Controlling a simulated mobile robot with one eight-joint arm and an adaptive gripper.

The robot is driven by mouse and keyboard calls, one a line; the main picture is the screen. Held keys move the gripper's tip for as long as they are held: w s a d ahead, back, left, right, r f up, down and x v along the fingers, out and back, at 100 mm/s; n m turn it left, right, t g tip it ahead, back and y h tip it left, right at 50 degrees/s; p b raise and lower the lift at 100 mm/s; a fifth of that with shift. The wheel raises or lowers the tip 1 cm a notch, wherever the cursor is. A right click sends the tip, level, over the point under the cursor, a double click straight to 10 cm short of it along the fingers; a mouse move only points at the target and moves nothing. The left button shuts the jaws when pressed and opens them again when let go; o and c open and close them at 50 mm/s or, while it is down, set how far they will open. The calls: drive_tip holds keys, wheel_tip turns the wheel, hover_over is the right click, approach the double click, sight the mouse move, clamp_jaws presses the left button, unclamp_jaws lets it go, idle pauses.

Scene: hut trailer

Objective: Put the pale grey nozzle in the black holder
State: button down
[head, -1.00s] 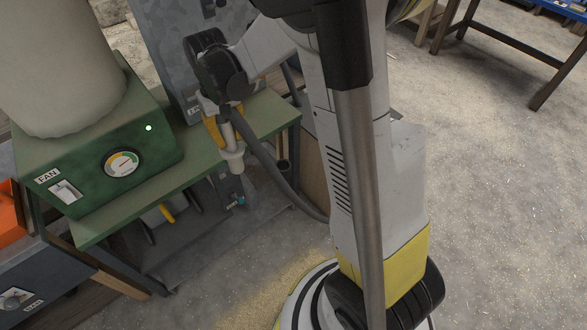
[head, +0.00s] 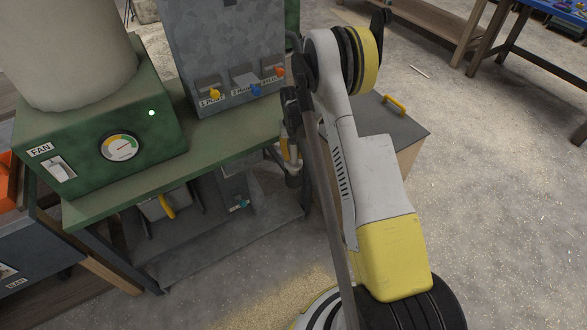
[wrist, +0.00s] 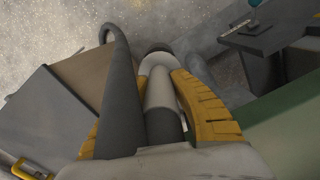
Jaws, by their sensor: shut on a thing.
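My gripper (head: 289,148) is low at the right end of the green bench, partly hidden by my own arm. In the wrist view its yellow fingers (wrist: 158,100) are shut around the pale grey nozzle (wrist: 160,88), which also shows in the head view (head: 293,166) pointing down. A dark grey hose (wrist: 121,95) runs beside the nozzle. The black holder (head: 292,182) is at the bench's right edge, right below the nozzle's tip and mostly hidden. I cannot tell whether the tip is inside it.
The green bench (head: 100,208) carries the green fan box (head: 95,140) and a grey cabinet (head: 222,50) with coloured knobs. A grey-topped box (head: 395,128) with a yellow handle stands close on the right. Open floor lies further right.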

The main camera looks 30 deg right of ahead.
sight(294, 162)
drive_tip(key=shift+f+b, duration=0.75)
drive_tip(key=shift+f, duration=1.25)
drive_tip(key=shift+f, duration=0.15)
drive_tip(key=c, duration=1.2)
unclamp_jaws()
